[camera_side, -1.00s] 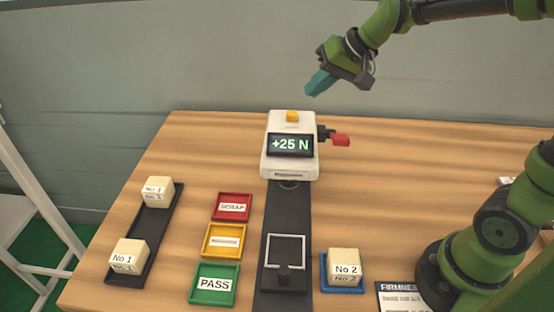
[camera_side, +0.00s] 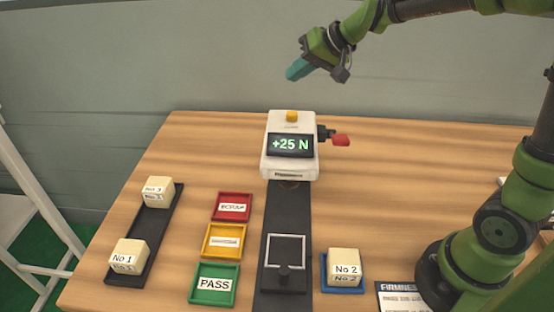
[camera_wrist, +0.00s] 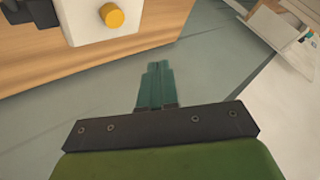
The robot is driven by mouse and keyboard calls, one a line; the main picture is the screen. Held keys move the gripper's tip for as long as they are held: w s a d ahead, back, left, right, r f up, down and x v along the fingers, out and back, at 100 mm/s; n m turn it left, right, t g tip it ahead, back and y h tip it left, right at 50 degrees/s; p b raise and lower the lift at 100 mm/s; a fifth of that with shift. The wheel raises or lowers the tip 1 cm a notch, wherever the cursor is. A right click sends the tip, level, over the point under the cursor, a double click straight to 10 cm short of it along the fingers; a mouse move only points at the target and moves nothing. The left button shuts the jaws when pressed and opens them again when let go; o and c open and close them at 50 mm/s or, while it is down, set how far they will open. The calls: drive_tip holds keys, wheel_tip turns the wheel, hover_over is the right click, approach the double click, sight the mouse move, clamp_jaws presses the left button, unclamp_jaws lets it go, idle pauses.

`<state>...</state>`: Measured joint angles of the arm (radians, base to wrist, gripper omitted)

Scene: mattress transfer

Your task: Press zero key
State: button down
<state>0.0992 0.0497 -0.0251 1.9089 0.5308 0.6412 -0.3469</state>
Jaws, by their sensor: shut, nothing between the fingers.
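The zero key is a yellow-orange button (camera_side: 292,116) on top of the white gauge (camera_side: 270,158). The gauge display (camera_side: 290,145) reads "+25 N". In the wrist view the yellow button (camera_wrist: 112,15) shows at the top, left of the fingertips. My gripper (camera_side: 296,70) is in the air above and behind the gauge, apart from the button. Its teal fingers are shut and empty, and they show side by side in the wrist view (camera_wrist: 155,72).
A red lever (camera_side: 341,140) sticks out at the gauge's right. Red (camera_side: 233,194), yellow (camera_side: 206,250) and green (camera_side: 196,297) trays lie at front left. A black rack (camera_side: 150,255) holds cream blocks. Block No 2 (camera_side: 345,260) sits on a blue tray. A grey wall stands behind.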

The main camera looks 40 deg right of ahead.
sight(288, 112)
drive_tip(key=shift+f, duration=3.35)
drive_tip(key=shift+f, duration=0.4)
drive_tip(key=shift+f, duration=0.85)
idle(0.3)
drive_tip(key=shift+r, duration=1.3)
drive_tip(key=shift+r, duration=2.5)
